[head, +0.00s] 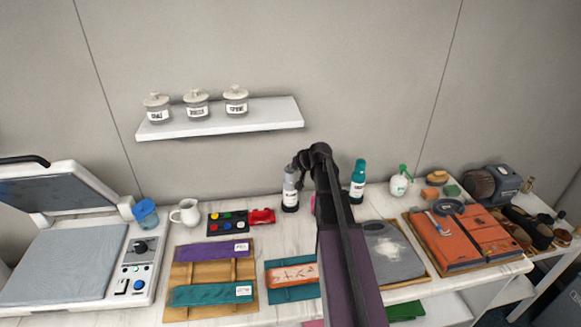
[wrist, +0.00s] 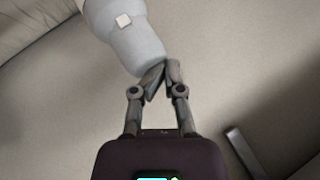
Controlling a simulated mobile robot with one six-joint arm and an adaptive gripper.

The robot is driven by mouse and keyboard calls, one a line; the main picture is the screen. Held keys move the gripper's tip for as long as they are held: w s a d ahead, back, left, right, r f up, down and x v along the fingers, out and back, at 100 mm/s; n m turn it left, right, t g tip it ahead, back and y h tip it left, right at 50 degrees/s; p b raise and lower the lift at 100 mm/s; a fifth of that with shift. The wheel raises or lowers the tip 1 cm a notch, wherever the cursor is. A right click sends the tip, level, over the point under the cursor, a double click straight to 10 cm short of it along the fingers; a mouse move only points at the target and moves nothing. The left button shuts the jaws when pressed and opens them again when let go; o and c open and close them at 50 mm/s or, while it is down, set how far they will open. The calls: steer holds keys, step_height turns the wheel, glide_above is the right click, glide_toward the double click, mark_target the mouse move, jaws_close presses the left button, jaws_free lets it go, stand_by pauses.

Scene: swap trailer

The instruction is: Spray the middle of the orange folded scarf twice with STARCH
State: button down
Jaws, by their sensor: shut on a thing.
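A pale grey bottle (head: 290,188) with a dark lower part and a white label stands out at the back of the table in the head view; its lettering is too small to read. My gripper (head: 301,166) is at its upper part. In the wrist view, my gripper's fingertips (wrist: 160,76) are closed on one end of the pale bottle (wrist: 127,35). An orange patterned folded cloth (head: 292,275) lies on a teal piece left of my arm. A larger orange folded item (head: 468,242) lies on a board at right; I cannot tell which is the scarf.
A teal-capped bottle (head: 357,181) and a white spray bottle with green top (head: 399,182) stand right of my arm. A grey cloth (head: 385,240), a white jug (head: 186,212) and a press (head: 62,265) are nearby. A shelf (head: 220,118) with jars hangs above.

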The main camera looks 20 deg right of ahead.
stand_by(0.3)
steer(key=r+p, duration=0.2)
steer(key=p, duration=0.1)
steer(key=shift+w+d+r, duration=0.1)
steer(key=shift+w+r, duration=0.1)
steer(key=shift+r, duration=0.15)
steer(key=shift+r+p, duration=1.55)
steer(key=shift+r, duration=0.05)
steer(key=s+a+f+n+g+h+b, duration=0.1)
steer(key=s+a+f+g, duration=0.3)
steer(key=s+a, duration=0.7)
steer(key=s+a+f+n+g+h+b, duration=0.1)
steer(key=s+a+f+n+g, duration=0.3)
steer(key=s+a, duration=0.8)
steer(key=s+h, duration=0.1)
steer(key=s, duration=0.2)
steer(key=shift+g, duration=0.3)
